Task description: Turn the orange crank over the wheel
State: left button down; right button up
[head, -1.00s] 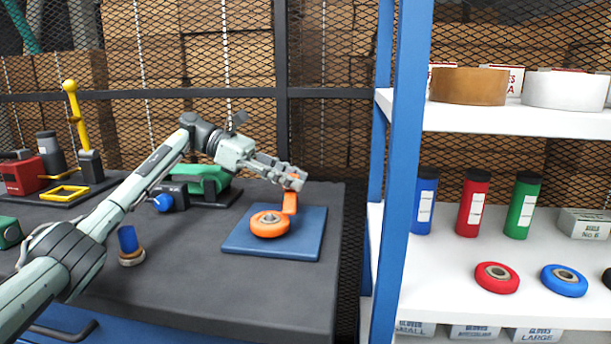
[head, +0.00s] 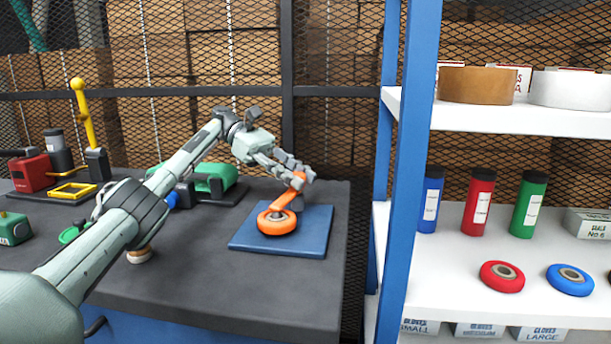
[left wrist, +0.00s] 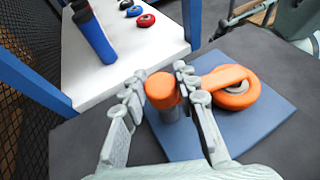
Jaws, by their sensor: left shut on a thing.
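The orange crank (head: 284,198) stands on a grey post at the back of a blue plate (head: 304,240). It also shows in the left wrist view (left wrist: 222,77), where its flat arm reaches out over the wheel. The orange wheel (head: 273,226) with a grey hub lies flat on the plate; it shows in the left wrist view too (left wrist: 240,98). My left gripper (head: 301,176) is shut on the crank near its post end. In the left wrist view its fingers (left wrist: 161,74) flank the crank's rounded orange end. My right gripper is out of view.
A blue shelf post (head: 402,170) and white shelves with bottles and coloured wheels stand to the right. A green-topped device (head: 212,178) sits behind my left arm. A yellow lever (head: 84,115) stands at the left. The grey bench (head: 230,285) is clear in front of the plate.

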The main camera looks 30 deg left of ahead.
pick_arm(q)
jog(key=c, duration=1.1)
grip_release()
jog(key=shift+c, duration=0.2)
notch_tip(320, 180, up, 10)
